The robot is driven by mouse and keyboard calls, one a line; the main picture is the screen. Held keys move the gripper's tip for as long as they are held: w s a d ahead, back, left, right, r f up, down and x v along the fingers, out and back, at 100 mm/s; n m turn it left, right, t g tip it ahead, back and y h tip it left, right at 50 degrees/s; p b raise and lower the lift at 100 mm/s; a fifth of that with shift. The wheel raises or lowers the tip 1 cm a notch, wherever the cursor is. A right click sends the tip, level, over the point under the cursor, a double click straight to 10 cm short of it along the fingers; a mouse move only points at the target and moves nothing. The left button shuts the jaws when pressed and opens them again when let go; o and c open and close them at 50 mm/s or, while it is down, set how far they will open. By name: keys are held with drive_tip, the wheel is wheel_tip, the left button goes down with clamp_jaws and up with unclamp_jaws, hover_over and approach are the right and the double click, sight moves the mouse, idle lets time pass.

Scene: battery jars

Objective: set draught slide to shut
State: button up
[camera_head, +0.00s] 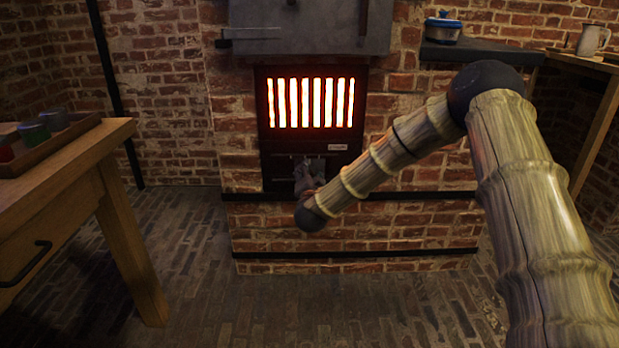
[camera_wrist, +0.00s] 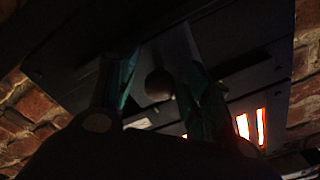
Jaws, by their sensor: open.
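The dark furnace front (camera_head: 264,150) is set in the brick wall, with glowing bars above and a small pale label below them. The draught slide (camera_head: 285,157) is low on this front, mostly hidden behind my gripper (camera_head: 308,178) in the head view. In the wrist view a round dark knob (camera_wrist: 159,84) shows on the dark metal. My gripper (camera_wrist: 161,78) is open, with one finger on each side of the knob. I cannot tell whether either finger touches it. The slide's position is too dark to read.
A wooden table (camera_head: 110,140) with a tray of jars (camera_head: 70,133) stands at left. A blue pot (camera_head: 442,27) sits on a dark ledge at right, and a mug (camera_head: 592,40) on a wooden shelf. The brick floor (camera_head: 350,300) before the furnace is clear.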

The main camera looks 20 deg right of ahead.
sight(320, 170)
clamp_jaws()
drive_tip(key=shift+s+d+r+p, duration=0.1)
drive_tip(key=shift+s+d+p, duration=0.1)
drive_tip(key=shift+d+p, duration=0.45)
drive_tip(key=shift+s+d+r+p, duration=0.1)
drive_tip(key=shift+s+d+p, duration=0.2)
drive_tip(key=shift+d, duration=0.5)
drive_tip(key=shift+d+f, duration=0.2)
unclamp_jaws()
drive_tip(key=shift+d, duration=0.25)
drive_tip(key=shift+a, duration=0.2)
drive_tip(key=shift+a, duration=0.1)
